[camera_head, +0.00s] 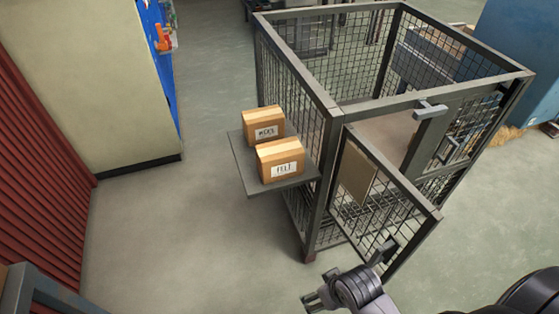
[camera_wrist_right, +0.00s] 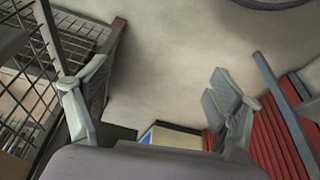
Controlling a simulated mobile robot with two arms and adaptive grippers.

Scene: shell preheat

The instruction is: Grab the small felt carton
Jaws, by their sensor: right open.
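The small felt carton (camera_head: 281,160) is a brown cardboard box with a pale tape strip and a white label that seems to read "felt". It sits upright on the near part of a grey side shelf (camera_head: 249,180) on the wire cage. My right gripper (camera_head: 345,276) is open and empty, low and to the right of the carton, near the cage's gate. The wrist view shows its two fingers (camera_wrist_right: 158,100) spread with bare floor between them. The carton is not visible there. My left gripper is not in view.
A similar carton (camera_head: 263,124) with another label stands just behind the felt carton. The wire cage (camera_head: 335,110) rises right of the shelf, with its gate (camera_head: 372,185) swung toward me. Red ribbed shutters (camera_head: 40,130) stand at the left. Floor (camera_head: 170,230) is clear left of the shelf.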

